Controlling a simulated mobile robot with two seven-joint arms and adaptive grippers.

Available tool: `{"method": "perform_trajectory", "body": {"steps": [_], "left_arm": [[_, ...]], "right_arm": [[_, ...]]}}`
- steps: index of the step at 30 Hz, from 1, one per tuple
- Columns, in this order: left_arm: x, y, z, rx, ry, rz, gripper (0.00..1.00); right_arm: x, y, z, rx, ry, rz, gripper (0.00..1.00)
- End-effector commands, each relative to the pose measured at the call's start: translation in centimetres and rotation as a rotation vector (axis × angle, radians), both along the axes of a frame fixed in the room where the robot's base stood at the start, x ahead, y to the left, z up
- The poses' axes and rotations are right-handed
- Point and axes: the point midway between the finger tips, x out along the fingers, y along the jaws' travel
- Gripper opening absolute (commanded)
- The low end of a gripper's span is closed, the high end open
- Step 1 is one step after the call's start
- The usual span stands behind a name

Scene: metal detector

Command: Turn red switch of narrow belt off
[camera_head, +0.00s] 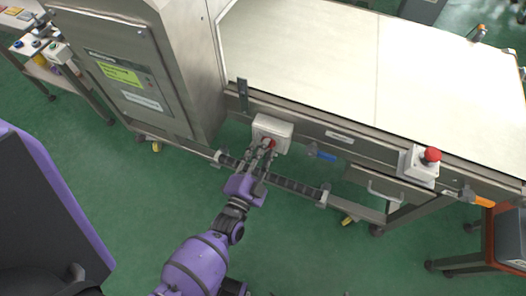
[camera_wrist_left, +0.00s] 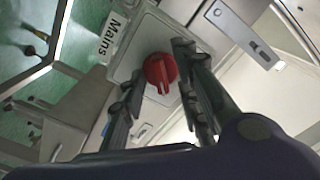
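The red switch (camera_wrist_left: 160,71) is a round red knob with a raised grip, on a pale grey box (camera_wrist_left: 131,56) beside a "Mains" label (camera_wrist_left: 112,33). In the head view the switch box (camera_head: 273,131) is mounted on the side of the belt frame, and the red knob (camera_head: 268,143) shows partly behind my fingers. My left gripper (camera_head: 265,147) is at the front of the box. In the left wrist view its fingers (camera_wrist_left: 153,95) are apart, one on each side of the knob, with visible gaps. My right gripper is not in view.
The conveyor belt (camera_head: 330,50) lies behind the box. A red emergency button (camera_head: 432,155) sits on a box to the right. A steel cabinet (camera_head: 130,65) stands to the left. Green floor is open in front.

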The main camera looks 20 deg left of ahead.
Motion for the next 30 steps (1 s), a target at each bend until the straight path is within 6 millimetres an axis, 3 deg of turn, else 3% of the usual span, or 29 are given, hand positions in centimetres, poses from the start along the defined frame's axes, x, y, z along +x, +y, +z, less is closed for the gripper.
{"method": "perform_trajectory", "body": {"steps": [4, 10, 21, 30], "left_arm": [[-0.02, 0.01, -0.01, 0.0, 0.0, 0.0, 0.27], [-0.03, 0.01, 0.01, 0.0, 0.0, 0.0, 0.01], [-0.03, -0.01, 0.02, -0.021, 0.001, 0.0, 0.0], [-0.01, -0.03, 0.06, -0.177, 0.005, 0.0, 0.0]], "right_arm": [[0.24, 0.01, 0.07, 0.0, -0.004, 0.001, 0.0], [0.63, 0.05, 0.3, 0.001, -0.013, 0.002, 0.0], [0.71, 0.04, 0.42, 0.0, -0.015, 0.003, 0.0], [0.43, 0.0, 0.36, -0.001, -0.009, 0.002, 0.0]]}}
